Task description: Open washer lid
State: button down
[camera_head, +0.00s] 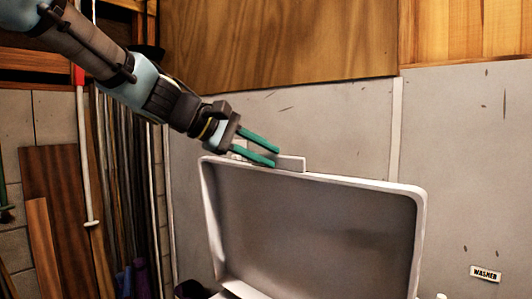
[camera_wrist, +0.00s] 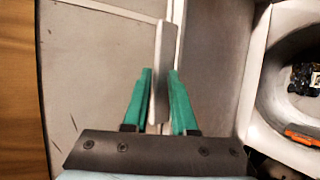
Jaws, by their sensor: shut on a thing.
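The washer lid (camera_head: 310,225) is a white-rimmed panel with a grey inner face, raised to a steep, near-upright angle. A small pale handle (camera_head: 293,163) stands on its top edge. My gripper (camera_head: 276,156) has green fingers, and they are shut on this handle. In the wrist view the handle (camera_wrist: 162,65) lies between the two fingers, and the lid (camera_wrist: 215,70) stretches to the right. The washer opening (camera_wrist: 270,95) shows at the right of the wrist view, uncovered. The lower part of the washer is out of frame in the head view.
A grey wall (camera_head: 465,160) with a "WASHER" label (camera_head: 485,274) stands behind the lid. Wooden boards (camera_head: 60,215) and a red-and-white pole (camera_head: 85,150) lean at the left. Dark and orange items (camera_wrist: 302,137) lie in the washer.

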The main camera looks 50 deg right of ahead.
jog(key=shift+f, duration=0.1)
jog(key=c, duration=0.9)
grip_release()
jog(key=shift+b+v, duration=2.05)
jog(key=shift+v, duration=3.35)
